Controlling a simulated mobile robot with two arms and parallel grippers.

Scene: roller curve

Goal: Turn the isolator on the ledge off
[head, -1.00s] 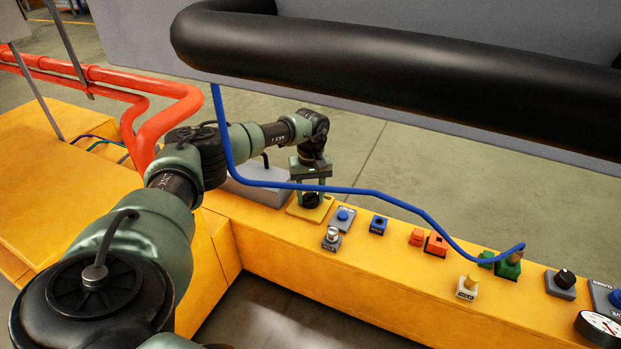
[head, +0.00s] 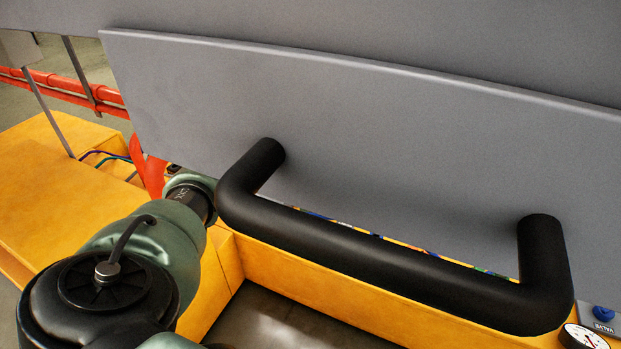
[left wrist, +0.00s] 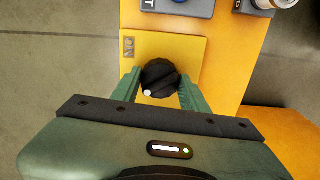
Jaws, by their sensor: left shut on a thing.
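The isolator is a black ribbed knob (left wrist: 160,73) on a yellow plate (left wrist: 190,48) on the ledge, seen in the left wrist view. A white dot marks the knob's lower-left edge, and a small label sits on the plate's upper left. My left gripper (left wrist: 160,82) is shut on the knob, a green finger on either side. In the head view a grey panel hides this gripper, the isolator and most of the ledge top. My right gripper is in neither view.
A gauge (head: 585,337) and a blue button (head: 603,313) show at right. Red pipes (head: 75,98) run at the far left.

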